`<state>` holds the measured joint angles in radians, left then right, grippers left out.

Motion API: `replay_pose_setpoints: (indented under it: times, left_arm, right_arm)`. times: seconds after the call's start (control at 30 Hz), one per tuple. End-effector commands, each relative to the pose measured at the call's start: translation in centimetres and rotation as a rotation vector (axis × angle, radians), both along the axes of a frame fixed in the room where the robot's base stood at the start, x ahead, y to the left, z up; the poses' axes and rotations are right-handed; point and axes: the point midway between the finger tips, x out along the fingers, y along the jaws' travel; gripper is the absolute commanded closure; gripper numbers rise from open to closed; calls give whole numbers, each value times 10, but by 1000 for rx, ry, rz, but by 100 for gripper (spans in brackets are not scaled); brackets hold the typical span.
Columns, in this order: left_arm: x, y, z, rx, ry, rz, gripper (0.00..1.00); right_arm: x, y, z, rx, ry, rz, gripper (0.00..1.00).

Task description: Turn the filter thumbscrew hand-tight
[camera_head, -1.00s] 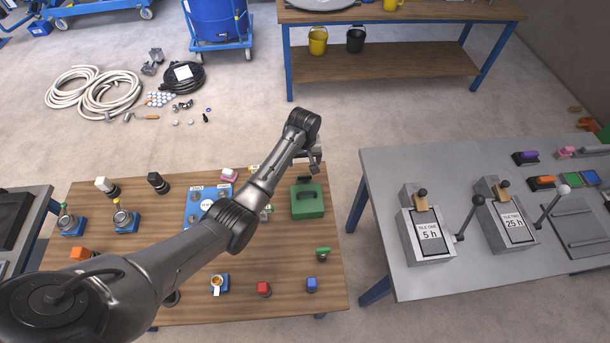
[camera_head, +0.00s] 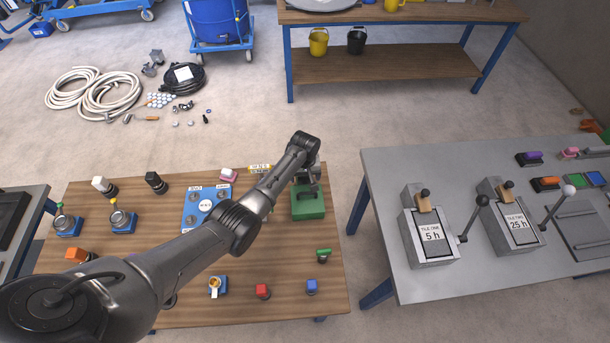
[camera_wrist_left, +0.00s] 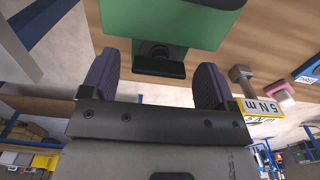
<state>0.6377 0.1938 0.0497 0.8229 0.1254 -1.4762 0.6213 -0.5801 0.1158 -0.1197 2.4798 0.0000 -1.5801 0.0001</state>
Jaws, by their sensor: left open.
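A green block (camera_head: 309,209) stands at the right end of the wooden table. In the left wrist view the green block (camera_wrist_left: 160,22) bears a black bar-shaped knob on a round base, apparently the filter thumbscrew (camera_wrist_left: 158,66). My left gripper (camera_head: 308,188) is above the block in the head view and hides its top. In the wrist view the open left gripper (camera_wrist_left: 156,80) has one finger on each side of the knob, with a visible gap on both sides. It holds nothing. My right gripper is not in view.
A yellow "5 N m" label (camera_wrist_left: 262,109) with a metal-stemmed part lies close beside one finger. A blue panel with dials (camera_head: 206,206) and several small coloured knobs share the table. A grey table (camera_head: 385,180) with two lever units stands to the right, across a gap.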

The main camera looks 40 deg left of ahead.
Motion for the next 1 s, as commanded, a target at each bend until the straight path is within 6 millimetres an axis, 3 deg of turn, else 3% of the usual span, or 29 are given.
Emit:
replay_pose_setpoints:
  times: [0.1, 0.6, 1.0]
  left_arm:
    - [0, 0, 0, 0, 0, 0, 21]
    - [0, 0, 0, 0, 0, 0, 68]
    - [0, 0, 2, -1, 1, -108, 68]
  right_arm:
    - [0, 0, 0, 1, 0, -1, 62]
    - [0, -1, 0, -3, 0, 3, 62]
    - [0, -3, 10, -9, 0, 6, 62]
